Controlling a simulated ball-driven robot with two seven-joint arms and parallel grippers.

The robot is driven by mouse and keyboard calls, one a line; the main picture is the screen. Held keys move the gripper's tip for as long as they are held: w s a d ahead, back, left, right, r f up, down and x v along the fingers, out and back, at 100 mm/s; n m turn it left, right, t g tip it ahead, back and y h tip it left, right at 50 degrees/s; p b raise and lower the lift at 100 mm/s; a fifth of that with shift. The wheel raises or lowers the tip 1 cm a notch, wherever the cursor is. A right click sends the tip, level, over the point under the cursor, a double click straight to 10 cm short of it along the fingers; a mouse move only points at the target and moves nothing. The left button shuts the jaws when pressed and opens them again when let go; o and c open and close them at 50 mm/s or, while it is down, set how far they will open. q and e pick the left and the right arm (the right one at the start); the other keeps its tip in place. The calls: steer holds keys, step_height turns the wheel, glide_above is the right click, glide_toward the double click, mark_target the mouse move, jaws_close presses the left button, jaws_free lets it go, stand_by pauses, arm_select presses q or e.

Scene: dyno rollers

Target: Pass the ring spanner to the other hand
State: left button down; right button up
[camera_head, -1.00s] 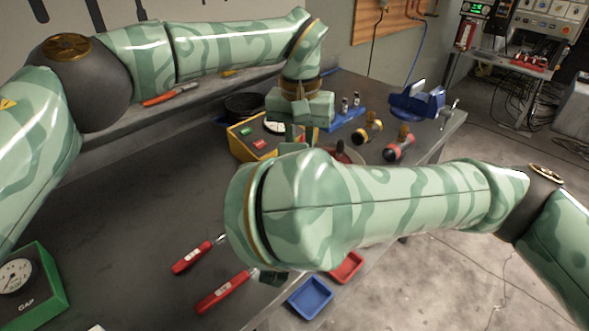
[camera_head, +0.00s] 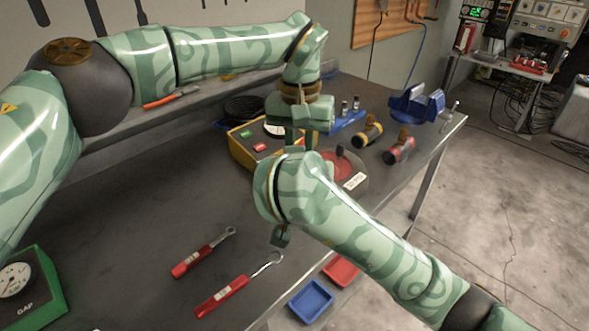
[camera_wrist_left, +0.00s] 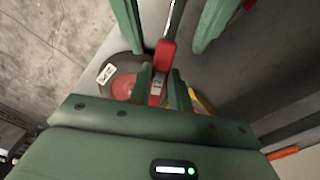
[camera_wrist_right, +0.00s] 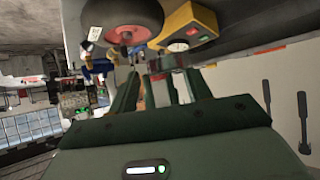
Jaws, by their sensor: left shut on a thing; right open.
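The ring spanner (camera_wrist_left: 167,52) shows in the left wrist view by its red handle and a metal shaft running toward the top edge; its far end is out of view. My left gripper (camera_wrist_left: 160,88) is shut on the red handle. My right gripper (camera_wrist_right: 162,88) is open in its own wrist view. Two green fingers beside the shaft in the left wrist view appear to be its fingers, apart from each other with the spanner between them. Whether they touch it I cannot tell. In the head view my right wrist hides the spanner and the right fingertips.
Two red-handled spanners (camera_head: 203,254) (camera_head: 226,294) lie on the grey bench (camera_head: 130,235). Near the hands stand a yellow box (camera_head: 245,148) and a round container with a red disc (camera_head: 345,172). A blue tray (camera_head: 311,299), a red tray (camera_head: 341,270) and a blue vise (camera_head: 416,103) are to the right.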

jaws_close()
arm_select(q)
steer(key=c, duration=1.2)
jaws_free()
